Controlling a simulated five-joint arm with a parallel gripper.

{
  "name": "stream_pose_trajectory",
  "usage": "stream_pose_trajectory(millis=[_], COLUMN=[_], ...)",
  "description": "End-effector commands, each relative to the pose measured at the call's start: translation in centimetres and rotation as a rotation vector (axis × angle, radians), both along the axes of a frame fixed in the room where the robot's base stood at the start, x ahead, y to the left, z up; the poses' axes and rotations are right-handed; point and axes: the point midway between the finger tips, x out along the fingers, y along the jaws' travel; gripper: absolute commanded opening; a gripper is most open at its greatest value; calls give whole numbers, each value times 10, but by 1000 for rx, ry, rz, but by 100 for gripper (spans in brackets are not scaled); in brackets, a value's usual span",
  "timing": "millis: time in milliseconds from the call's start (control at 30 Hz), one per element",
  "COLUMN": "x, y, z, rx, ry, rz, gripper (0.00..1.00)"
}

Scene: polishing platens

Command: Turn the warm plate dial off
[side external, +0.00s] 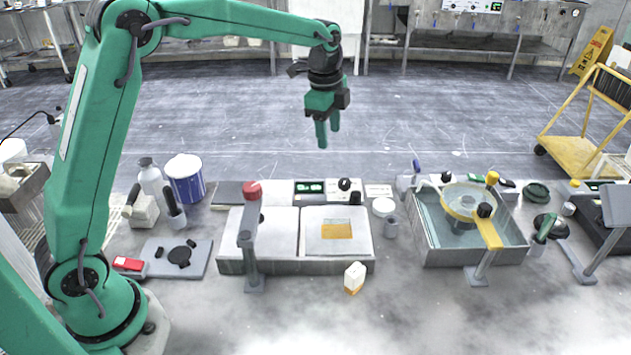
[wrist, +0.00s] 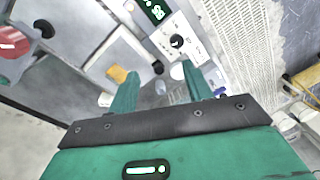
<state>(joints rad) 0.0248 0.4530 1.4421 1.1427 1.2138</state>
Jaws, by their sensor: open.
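The warm plate (side external: 265,265) is a wide grey unit with two pale square tops at the middle of the bench. Behind it is a white control panel with a black dial (side external: 344,184) next to a green-lit display (side external: 309,187). The dial also shows in the wrist view (wrist: 177,41), beyond my fingertips, with the display (wrist: 153,9) beside it. My gripper (side external: 322,142) is open and empty, pointing down high above the area behind the panel. In the wrist view its two fingers (wrist: 160,78) are apart with nothing between them. The dial's setting is too small to read.
A post with a red knob (side external: 252,189) rises at the plate's front left. An amber square (side external: 337,231) lies on the right top. A small white-and-amber block (side external: 354,278) stands in front. A metal basin (side external: 430,250) is to the right; a blue-and-white tub (side external: 185,180) is to the left.

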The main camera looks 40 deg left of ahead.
Motion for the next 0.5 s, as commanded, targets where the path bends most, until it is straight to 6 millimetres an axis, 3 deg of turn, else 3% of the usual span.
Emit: stream_pose_trajectory(millis=[233, 500], x=[37, 57], y=[-3, -5], z=[-47, -81], rx=[15, 20], ry=[60, 98], rz=[-184, -315], gripper=[50, 50])
